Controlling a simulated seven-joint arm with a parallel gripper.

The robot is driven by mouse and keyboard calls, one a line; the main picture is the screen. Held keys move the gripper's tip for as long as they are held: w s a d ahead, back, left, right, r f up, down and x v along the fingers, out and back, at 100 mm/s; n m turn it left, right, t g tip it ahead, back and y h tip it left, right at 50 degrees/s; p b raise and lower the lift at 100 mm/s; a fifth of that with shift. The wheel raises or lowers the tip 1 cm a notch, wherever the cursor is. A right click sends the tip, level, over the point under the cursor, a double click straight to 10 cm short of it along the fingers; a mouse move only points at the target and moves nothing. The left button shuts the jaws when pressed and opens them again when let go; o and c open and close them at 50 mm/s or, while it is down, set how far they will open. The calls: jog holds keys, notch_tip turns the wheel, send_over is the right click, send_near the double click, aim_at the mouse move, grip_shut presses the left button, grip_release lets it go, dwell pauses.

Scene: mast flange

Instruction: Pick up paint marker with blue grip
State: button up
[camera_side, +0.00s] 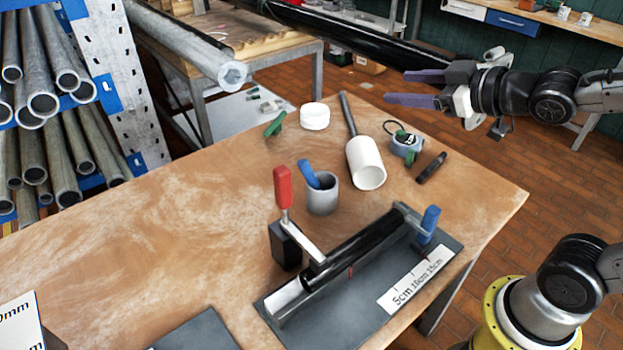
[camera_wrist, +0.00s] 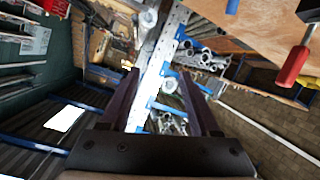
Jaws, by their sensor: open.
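A blue-ended stick, which looks like the paint marker with blue grip (camera_side: 309,174), leans in a grey cup (camera_side: 322,197) on the wooden table. Its lower part is hidden inside the cup. My gripper (camera_side: 398,88) is open and empty, up in the air at the upper right of the side view, well apart from the cup. In the wrist view my gripper (camera_wrist: 160,75) shows two dark purple fingers spread apart with nothing between them. I cannot make out the marker for certain in the wrist view.
A red-handled clamp (camera_side: 283,188) stands upright beside the cup. A dark fixture plate (camera_side: 357,315) holds a black tube and a blue-handled part (camera_side: 429,223).

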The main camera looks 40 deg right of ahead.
jog(key=w+a+f+n+y, duration=0.4)
jog(key=w+a+f, duration=0.1)
jog(key=f, duration=0.1)
jog(key=g+y, duration=0.2)
send_near(313, 177)
jog(key=x, duration=0.8)
jog(key=shift+w+a, duration=0.1)
jog(key=shift+m, duration=0.3)
jog(key=shift+d+x, duration=0.15)
jog(key=shift+x, duration=1.25)
jog(key=shift+d+x, duration=0.1)
jog(key=shift+x, duration=1.3)
jog(key=shift+f, duration=0.1)
jog(key=shift+c, duration=0.3)
grip_shut()
